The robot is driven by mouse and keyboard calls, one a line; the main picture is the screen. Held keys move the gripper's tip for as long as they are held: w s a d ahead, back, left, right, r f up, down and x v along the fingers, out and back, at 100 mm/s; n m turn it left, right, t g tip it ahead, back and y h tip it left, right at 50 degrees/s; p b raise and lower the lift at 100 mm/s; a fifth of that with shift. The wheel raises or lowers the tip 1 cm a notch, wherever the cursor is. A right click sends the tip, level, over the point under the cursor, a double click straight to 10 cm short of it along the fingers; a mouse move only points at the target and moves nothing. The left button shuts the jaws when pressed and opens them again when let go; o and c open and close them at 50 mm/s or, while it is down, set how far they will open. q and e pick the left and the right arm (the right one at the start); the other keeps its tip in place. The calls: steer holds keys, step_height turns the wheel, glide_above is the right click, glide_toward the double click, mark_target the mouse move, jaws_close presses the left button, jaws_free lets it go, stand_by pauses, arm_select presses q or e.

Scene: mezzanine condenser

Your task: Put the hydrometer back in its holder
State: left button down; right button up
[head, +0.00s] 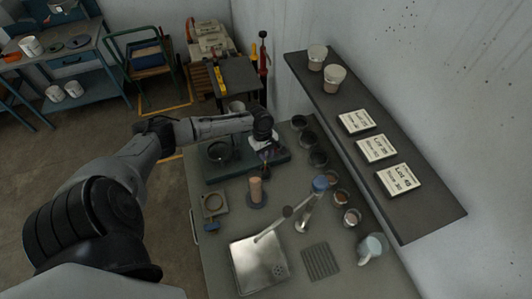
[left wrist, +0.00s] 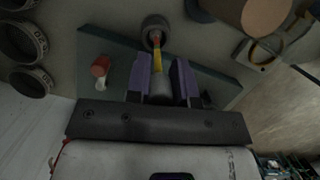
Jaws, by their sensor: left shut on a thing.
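My left gripper (head: 264,160) is over the dark board at the back of the bench. In the left wrist view its purple fingers (left wrist: 161,82) are shut on a slim grey piece with a yellow and red end (left wrist: 157,60), which looks like the hydrometer. That end points at a small round grey cup (left wrist: 155,24), which looks like the holder. The coloured end overlaps the cup's mouth in the picture; I cannot tell whether it is inside. In the head view the gripper mostly hides the piece. My right gripper is not in view.
The dark board (head: 216,172) carries a round dark ring (head: 219,151). A tan cylinder (head: 256,190) stands close in front of the gripper. Several cups (head: 317,159) line the right, below a shelf (head: 413,216). A red-and-white piece (left wrist: 100,68) stands beside the fingers.

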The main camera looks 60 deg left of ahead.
arm_select(q)
steer(key=c, duration=0.9)
jaws_free()
steer(key=b+v, duration=0.1)
steer(key=v, duration=1.3)
steer(key=shift+f, duration=0.1)
